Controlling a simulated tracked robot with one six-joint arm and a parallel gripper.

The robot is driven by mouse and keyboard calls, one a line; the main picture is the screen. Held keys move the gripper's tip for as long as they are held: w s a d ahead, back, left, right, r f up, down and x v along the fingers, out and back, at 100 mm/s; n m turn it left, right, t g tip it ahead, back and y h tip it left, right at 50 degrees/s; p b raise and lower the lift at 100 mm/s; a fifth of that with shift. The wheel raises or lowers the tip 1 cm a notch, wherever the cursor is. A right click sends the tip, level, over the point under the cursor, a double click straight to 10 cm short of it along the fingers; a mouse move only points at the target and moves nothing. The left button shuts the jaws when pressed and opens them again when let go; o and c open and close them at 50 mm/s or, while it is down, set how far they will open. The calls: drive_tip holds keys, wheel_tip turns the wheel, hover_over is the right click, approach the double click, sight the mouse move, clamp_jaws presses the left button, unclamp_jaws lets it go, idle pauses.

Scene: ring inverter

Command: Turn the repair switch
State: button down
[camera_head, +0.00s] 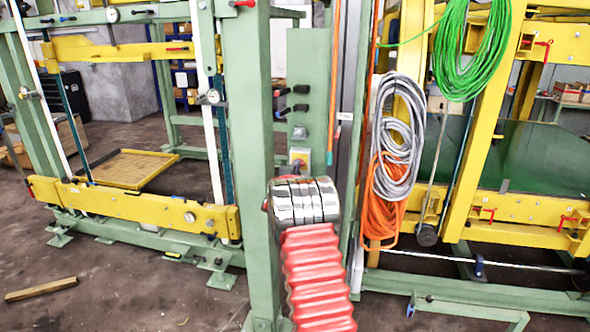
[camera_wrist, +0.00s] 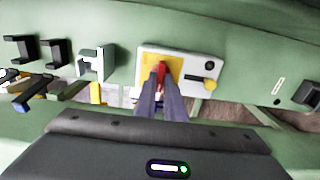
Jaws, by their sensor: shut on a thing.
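The repair switch, a red handle (camera_wrist: 161,70) on a yellow plate (camera_wrist: 148,66), sits on a light grey box in the wrist view. My gripper (camera_wrist: 160,84) reaches up to it from below, with its two dark fingers shut on the red handle. The handle points roughly along the fingers; its lower part is hidden between them. In the head view the small switch box (camera_head: 300,154) shows on the green cabinet, just above my arm's silver joint. My gripper is hidden behind my arm there.
Several black and white handles (camera_wrist: 54,53) stick out on the left. In the head view, grey cable (camera_head: 398,140) and orange cable (camera_head: 385,205) hang close right of my arm.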

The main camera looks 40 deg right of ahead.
drive_tip(key=c, duration=1.8)
unclamp_jaws()
drive_tip(key=shift+f, duration=0.1)
drive_tip(key=shift+c, duration=0.2)
drive_tip(key=shift+a, duration=0.1)
drive_tip(key=v, duration=1.3)
drive_tip(key=shift+s+a, duration=0.15)
drive_tip(key=shift+a, duration=0.1)
